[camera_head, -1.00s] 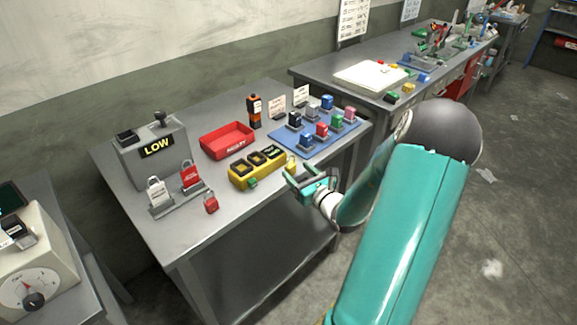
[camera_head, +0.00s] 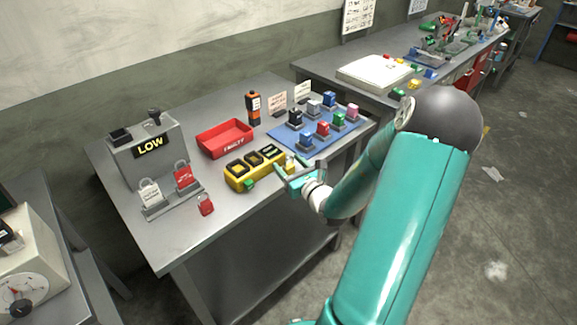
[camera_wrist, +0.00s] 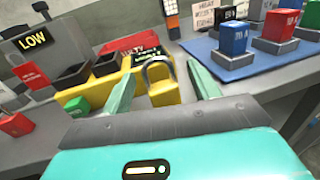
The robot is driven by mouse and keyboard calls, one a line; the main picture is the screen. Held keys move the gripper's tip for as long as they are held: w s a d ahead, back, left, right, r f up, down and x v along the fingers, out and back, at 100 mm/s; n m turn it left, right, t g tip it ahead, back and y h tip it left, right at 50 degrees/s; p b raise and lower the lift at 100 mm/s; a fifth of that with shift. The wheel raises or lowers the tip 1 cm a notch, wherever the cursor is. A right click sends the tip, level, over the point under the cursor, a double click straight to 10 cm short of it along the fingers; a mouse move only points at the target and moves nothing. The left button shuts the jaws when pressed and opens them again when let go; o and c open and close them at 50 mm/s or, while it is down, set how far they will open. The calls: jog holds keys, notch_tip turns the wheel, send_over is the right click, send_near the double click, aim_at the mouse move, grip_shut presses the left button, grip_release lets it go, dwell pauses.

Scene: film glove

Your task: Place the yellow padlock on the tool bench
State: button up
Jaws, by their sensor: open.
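The yellow padlock (camera_wrist: 163,92) has a grey shackle and appears upright at the right end of a yellow three-well tray. It is small in the head view (camera_head: 290,162), partly behind my gripper. My gripper (camera_head: 283,174) is open at the near bench's front edge. In the wrist view its two fingers stand left and right of the padlock, with gaps showing on both sides. A farther bench (camera_head: 325,65) at the back right carries tools and may be the tool bench.
The near bench (camera_head: 187,236) also holds a red tray (camera_head: 224,139), a blue board (camera_head: 316,142) with several coloured blocks, a grey LOW box (camera_head: 150,155), and red and white padlocks. A white slab (camera_head: 374,72) lies on the farther bench.

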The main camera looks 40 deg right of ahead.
jog(key=shift+w+d+f, duration=0.15)
jog(key=shift+w+d, duration=0.05)
jog(key=shift+w, duration=0.15)
jog(key=shift+s+a+r, duration=0.15)
jog(key=shift+s+r, duration=0.05)
jog(key=shift+s, duration=0.05)
jog(key=shift+w+f, duration=0.1)
jog(key=shift+c, duration=1.3)
jog(key=c, duration=0.7)
jog(key=shift+c, duration=1.1)
